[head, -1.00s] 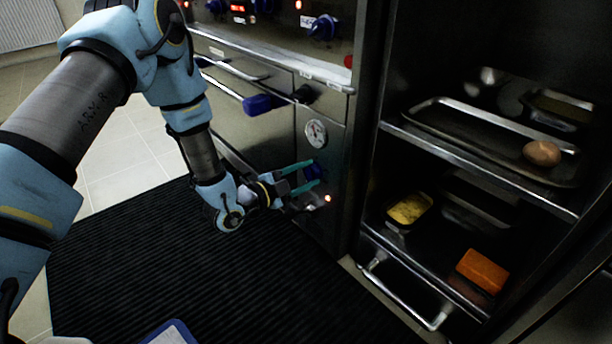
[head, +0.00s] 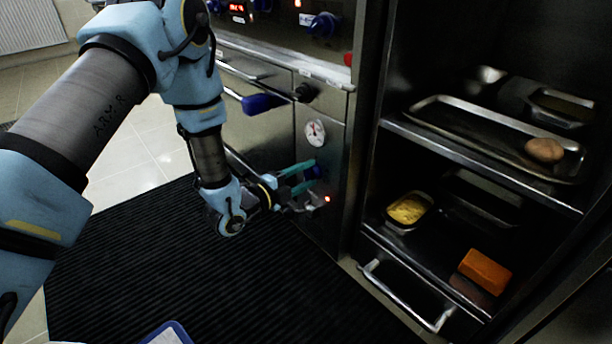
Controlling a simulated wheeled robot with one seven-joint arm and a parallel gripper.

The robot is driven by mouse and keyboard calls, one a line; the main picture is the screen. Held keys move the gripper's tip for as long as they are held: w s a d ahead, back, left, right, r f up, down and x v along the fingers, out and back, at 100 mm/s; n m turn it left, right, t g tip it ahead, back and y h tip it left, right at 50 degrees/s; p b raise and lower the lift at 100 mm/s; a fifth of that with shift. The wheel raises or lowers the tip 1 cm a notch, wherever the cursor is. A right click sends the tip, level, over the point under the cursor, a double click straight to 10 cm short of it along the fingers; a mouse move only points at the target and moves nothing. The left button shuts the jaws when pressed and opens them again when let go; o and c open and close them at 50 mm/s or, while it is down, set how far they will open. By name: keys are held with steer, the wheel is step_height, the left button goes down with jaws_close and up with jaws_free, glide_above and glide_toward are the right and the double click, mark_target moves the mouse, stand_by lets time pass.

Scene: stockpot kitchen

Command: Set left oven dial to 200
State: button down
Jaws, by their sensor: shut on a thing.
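A blue dial (head: 316,172) sits low on the dark oven-side panel, below a round white gauge (head: 315,132). My gripper (head: 313,178) reaches the panel from the left, its teal fingers shut on the dial. The fingers hide much of the dial, and its markings cannot be read. The gauge has a reddish needle, but its numbers are too small to read. A small red lamp (head: 327,199) glows just below the dial.
Other blue knobs (head: 322,25) and red displays line the upper panel. A blue-gripped handle (head: 262,103) juts out above my wrist. An open shelf unit (head: 480,168) with trays and food stands to the right. A black ribbed mat (head: 200,290) covers the floor.

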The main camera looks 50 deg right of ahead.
steer(key=shift+w+r, duration=0.1)
steer(key=shift+w, duration=0.05)
steer(key=shift+c, duration=1.5)
jaws_free()
steer(key=shift+a, duration=0.1)
steer(key=a+p, duration=0.3)
steer(key=a, duration=0.7)
steer(key=shift+w+a+r, duration=0.3)
steer(key=shift+r, duration=0.1)
